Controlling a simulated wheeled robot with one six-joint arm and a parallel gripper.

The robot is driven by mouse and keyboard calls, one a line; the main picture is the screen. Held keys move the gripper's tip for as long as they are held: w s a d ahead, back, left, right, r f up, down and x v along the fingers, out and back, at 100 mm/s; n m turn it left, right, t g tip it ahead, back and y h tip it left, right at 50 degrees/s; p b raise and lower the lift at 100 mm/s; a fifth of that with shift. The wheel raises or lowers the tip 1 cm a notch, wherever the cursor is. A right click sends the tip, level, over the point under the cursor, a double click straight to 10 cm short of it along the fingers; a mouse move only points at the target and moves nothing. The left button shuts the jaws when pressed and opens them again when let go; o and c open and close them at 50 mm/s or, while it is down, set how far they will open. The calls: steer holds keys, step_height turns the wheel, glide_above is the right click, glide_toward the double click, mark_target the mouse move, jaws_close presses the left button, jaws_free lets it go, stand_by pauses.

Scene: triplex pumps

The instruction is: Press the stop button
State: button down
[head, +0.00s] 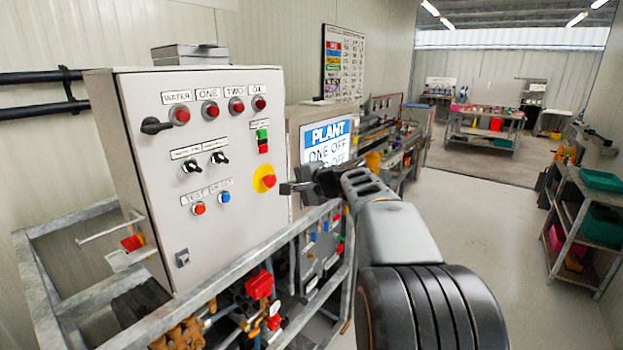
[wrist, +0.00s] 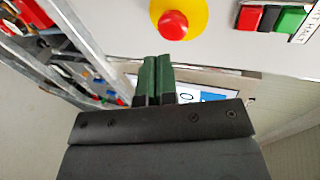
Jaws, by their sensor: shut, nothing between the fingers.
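A red mushroom button (head: 269,181) on a yellow disc (head: 258,186) sits at the lower right of the grey control cabinet's door (head: 150,200). The button (wrist: 173,25) and disc (wrist: 200,12) also show at the top of the wrist view. Above it, a green button (head: 262,134) and a red button (head: 263,148) form a small block; these green (wrist: 291,20) and red (wrist: 249,17) buttons show at the wrist view's top right. My gripper (head: 287,188) is shut and empty, just right of the mushroom button. Its fingers (wrist: 157,68) look apart from it.
Red lamps (head: 210,110), black switches (head: 191,166) and a blue button (head: 225,197) share the door. A screen (head: 326,141) stands behind my gripper. A metal frame (head: 250,275) with pipes and valves lies below. The floor (head: 480,220) at right is open.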

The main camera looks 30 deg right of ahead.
mark_target(274, 182)
steer(key=p+x, duration=0.1)
steer(key=x, duration=0.1)
steer(key=r+x, duration=0.1)
steer(key=x, duration=0.2)
steer(key=shift+w+p, duration=0.3)
steer(key=shift+p, duration=0.05)
steer(key=shift+a, duration=0.1)
